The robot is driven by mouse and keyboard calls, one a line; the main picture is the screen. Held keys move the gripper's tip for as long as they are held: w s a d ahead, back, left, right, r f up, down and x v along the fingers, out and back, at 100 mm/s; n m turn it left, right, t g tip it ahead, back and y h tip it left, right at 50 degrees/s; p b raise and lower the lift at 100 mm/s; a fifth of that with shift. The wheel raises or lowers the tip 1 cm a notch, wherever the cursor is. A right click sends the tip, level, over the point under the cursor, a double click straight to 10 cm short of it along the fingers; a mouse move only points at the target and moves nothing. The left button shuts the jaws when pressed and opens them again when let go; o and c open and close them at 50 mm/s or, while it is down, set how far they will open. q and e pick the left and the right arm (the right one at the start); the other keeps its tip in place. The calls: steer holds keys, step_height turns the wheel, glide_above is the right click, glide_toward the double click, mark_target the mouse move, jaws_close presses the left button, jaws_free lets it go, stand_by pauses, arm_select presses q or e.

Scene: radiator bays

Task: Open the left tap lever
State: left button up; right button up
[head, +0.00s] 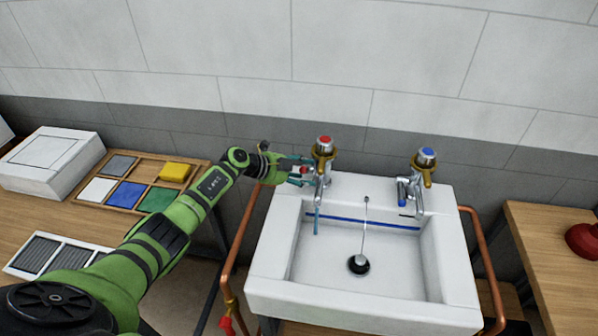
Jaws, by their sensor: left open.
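The left tap (323,165) stands on the back left of the white sink (350,310). It has a red cap and a brass-coloured lever collar (322,154) under the cap. Which way its lever points is hard to tell at this size. A thin blue streak (317,221), like water, hangs below its spout into the basin. My left gripper (306,172) is open at the left side of this tap, its fingers close to the tap body below the cap. I cannot tell whether they touch it. My right gripper is out of view.
A plug on a chain (358,264) lies in the basin. Copper pipes (238,245) flank the sink. A wooden tray (145,170) and white box (50,162) stand left; a wooden bench (545,240) is right.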

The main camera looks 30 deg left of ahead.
arm_select(q)
steer(key=v, duration=1.2)
steer(key=shift+c, duration=0.4)
